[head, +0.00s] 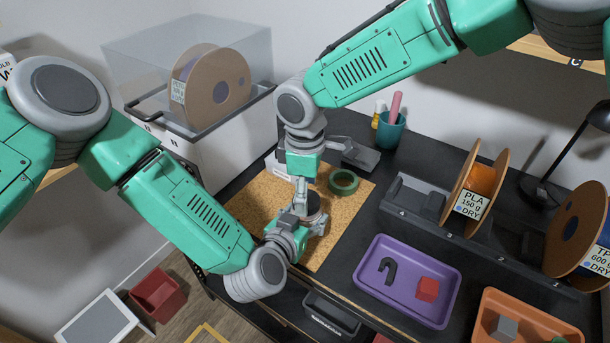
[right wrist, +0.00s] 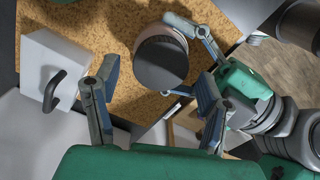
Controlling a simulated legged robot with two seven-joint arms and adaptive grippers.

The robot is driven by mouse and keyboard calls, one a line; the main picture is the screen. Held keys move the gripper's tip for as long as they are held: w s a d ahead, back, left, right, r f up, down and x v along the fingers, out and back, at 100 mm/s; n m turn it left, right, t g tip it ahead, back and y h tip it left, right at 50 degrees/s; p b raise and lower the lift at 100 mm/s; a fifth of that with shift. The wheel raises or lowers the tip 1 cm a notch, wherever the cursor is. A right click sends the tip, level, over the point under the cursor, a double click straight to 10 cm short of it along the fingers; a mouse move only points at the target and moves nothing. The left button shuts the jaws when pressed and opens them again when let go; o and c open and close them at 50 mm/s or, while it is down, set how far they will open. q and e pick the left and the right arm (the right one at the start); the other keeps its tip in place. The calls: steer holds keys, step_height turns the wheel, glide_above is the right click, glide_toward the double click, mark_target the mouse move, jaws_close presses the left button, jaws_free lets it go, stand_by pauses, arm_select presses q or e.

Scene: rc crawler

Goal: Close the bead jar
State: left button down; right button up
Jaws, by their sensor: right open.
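The bead jar (right wrist: 160,40) stands on the cork mat (head: 255,205), with a dark round lid (right wrist: 160,66) on top. I cannot tell how tight the lid is. In the head view the jar (head: 314,203) is mostly hidden by my grippers. My left gripper (right wrist: 190,60) reaches in from the side, with a finger on either side of the jar's body, and seems closed on it. My right gripper (right wrist: 153,105) is above, pointing down; its two fingers are wide apart with nothing between them, and the lid lies ahead of them, apart from both fingers.
A green tape ring (head: 343,182) lies on the mat behind the jar. A white box with a dark handle (right wrist: 48,65) is close to one right finger. A purple tray (head: 405,300), an orange tray (head: 525,325) and a spool rack (head: 420,200) stand to the right.

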steer(key=shift+f, duration=0.95)
steer(key=c, duration=1.2)
steer(key=o, duration=1.3)
steer(key=shift+o, duration=0.2)
steer(key=shift+r, duration=0.1)
